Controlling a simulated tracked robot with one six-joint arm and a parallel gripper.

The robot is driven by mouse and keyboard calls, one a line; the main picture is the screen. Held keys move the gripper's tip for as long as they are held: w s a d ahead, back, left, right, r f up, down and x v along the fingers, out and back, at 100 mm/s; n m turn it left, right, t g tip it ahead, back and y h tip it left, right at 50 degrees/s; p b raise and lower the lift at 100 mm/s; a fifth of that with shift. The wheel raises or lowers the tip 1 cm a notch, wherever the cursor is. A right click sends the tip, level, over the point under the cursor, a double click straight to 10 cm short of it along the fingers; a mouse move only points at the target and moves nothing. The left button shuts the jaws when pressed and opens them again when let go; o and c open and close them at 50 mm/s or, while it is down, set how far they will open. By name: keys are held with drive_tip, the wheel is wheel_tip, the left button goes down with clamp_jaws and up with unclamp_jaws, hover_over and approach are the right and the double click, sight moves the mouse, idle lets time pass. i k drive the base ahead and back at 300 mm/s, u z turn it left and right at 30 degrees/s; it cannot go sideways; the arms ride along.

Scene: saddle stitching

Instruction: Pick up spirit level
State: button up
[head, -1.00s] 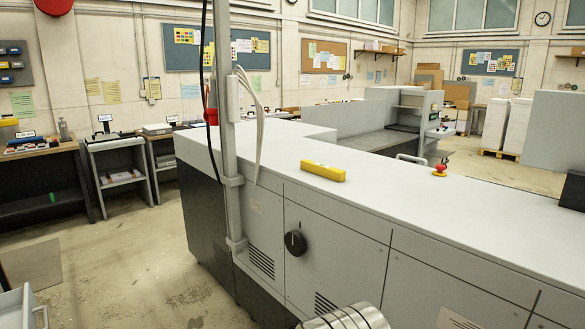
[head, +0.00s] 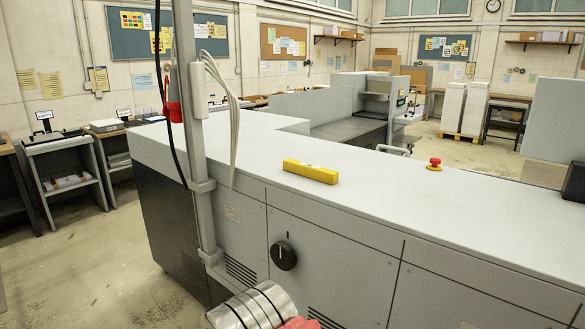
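The yellow spirit level (head: 311,171) lies flat on the light grey top of the long machine (head: 400,200), close to its front edge, in the head view. Nothing touches it apart from the top beneath it. A silver banded cylinder with a red part beside it shows at the bottom edge, below and in front of the level; it looks like part of my arm. My gripper's fingers are not visible.
A grey upright post (head: 197,130) with hanging cables stands at the machine's front, left of the level. A black knob (head: 283,256) sticks out of the front panel. A red emergency button (head: 434,164) stands on the top to the right. The surface around the level is clear.

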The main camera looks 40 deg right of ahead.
sight(330, 177)
drive_tip(key=z, duration=0.2)
drive_tip(key=i, duration=0.75)
drive_tip(key=z, duration=0.55)
drive_tip(key=i, duration=0.55)
drive_tip(key=z, duration=0.35)
